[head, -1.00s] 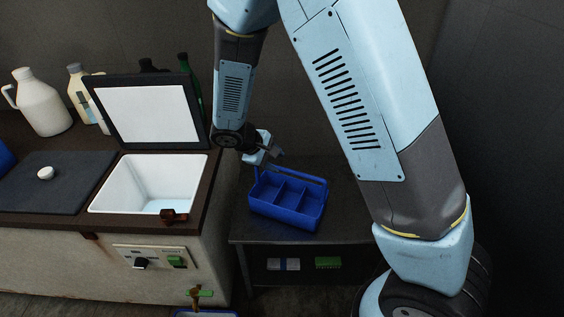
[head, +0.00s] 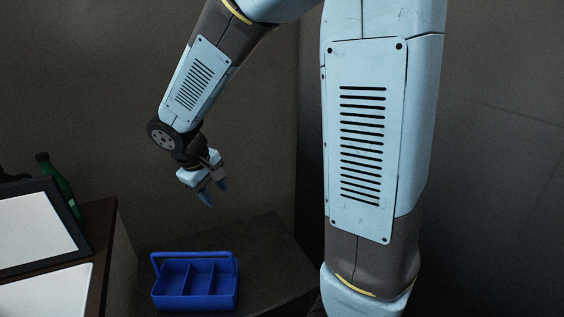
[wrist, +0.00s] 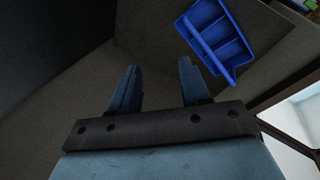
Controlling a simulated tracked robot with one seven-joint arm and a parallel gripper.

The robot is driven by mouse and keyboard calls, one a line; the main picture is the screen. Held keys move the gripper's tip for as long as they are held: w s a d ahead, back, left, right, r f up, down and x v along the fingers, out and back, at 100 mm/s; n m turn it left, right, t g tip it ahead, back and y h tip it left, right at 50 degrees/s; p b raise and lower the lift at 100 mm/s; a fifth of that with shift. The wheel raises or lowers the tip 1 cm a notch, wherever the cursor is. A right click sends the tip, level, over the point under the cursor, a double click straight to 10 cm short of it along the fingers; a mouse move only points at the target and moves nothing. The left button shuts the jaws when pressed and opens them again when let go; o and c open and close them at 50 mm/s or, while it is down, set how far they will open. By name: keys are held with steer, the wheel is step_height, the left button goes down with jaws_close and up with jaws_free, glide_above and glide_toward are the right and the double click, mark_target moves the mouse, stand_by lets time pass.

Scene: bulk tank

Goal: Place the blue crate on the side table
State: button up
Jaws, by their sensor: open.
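The blue crate (head: 195,291) is an open caddy with three compartments and a handle bar. It stands upright on the dark side table (head: 262,262). In the wrist view the crate (wrist: 232,50) lies at the upper right, clear of the fingers. My gripper (head: 213,192) is open and empty, above the table and apart from the crate. In the wrist view my gripper (wrist: 156,85) has its two fingers spread with only the dull surface below between them.
The back of the side table is bare. A wall rises behind it.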

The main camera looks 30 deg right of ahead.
steer(key=s+d+r+m+t+y, duration=0.1)
steer(key=s+d+r+m, duration=0.2)
steer(key=s+d+r, duration=0.2)
steer(key=s+d+r+m+t+y, duration=0.2)
steer(key=s+d+r, duration=0.3)
steer(key=s+r, duration=0.3)
steer(key=s+m, duration=0.1)
steer(key=s, duration=0.3)
steer(key=shift+s+r, duration=0.2)
steer(key=shift+r, duration=0.1)
